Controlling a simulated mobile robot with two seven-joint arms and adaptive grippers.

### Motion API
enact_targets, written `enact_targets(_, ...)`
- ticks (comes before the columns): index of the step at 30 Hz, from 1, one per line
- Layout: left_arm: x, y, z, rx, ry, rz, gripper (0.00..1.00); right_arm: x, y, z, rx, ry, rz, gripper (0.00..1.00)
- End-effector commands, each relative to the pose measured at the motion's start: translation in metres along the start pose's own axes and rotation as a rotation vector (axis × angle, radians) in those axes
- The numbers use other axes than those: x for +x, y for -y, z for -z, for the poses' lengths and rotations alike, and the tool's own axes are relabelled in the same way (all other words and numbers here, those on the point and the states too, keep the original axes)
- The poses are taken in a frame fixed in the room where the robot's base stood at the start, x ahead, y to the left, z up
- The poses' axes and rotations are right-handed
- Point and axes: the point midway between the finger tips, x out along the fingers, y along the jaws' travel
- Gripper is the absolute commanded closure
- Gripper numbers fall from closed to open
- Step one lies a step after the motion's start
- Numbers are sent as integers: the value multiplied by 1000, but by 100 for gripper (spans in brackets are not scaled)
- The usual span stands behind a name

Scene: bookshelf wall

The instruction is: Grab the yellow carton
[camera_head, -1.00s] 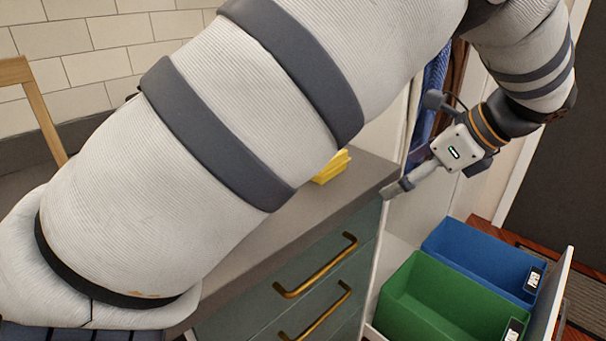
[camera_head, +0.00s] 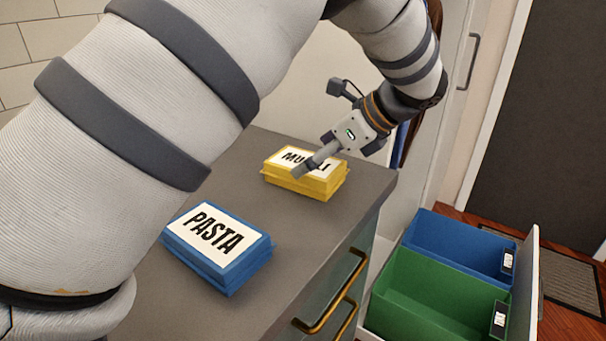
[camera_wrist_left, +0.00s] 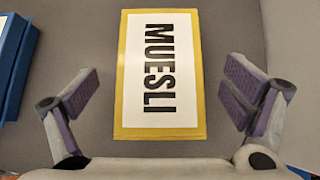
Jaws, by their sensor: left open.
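The yellow carton (camera_head: 318,185) lies flat near the counter's far right end, its white label reading MUESLI and partly covered by my gripper in the head view. In the left wrist view the carton (camera_wrist_left: 160,75) lies between and beyond the fingers, label up. My left gripper (camera_head: 304,172) is above the carton in the head view. In the left wrist view the gripper (camera_wrist_left: 164,98) is open, with a finger on each side of the carton and a gap to both. My right gripper is not in view.
A blue carton labelled PASTA (camera_head: 217,246) lies nearer on the grey counter (camera_head: 290,228); its edge also shows in the left wrist view (camera_wrist_left: 14,65). An open pull-out holds a green bin (camera_head: 430,305) and a blue bin (camera_head: 455,245) at lower right.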

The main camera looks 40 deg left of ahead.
Motion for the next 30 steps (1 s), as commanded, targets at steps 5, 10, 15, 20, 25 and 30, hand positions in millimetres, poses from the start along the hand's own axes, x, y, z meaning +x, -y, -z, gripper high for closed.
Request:
enact_targets(5,27,-1,-1,-3,-2,3,6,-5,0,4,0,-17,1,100)
enact_targets(10,31,0,0,-3,-2,4,6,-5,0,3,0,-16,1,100)
enact_targets(15,31,0,0,-2,-2,4,29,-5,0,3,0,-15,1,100)
enact_targets(20,31,0,0,-2,-1,4,57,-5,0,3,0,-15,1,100)
enact_targets(25,31,0,0,-2,-1,4,57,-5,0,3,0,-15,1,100)
enact_targets(30,28,0,-3,-3,-1,4,57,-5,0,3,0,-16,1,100)
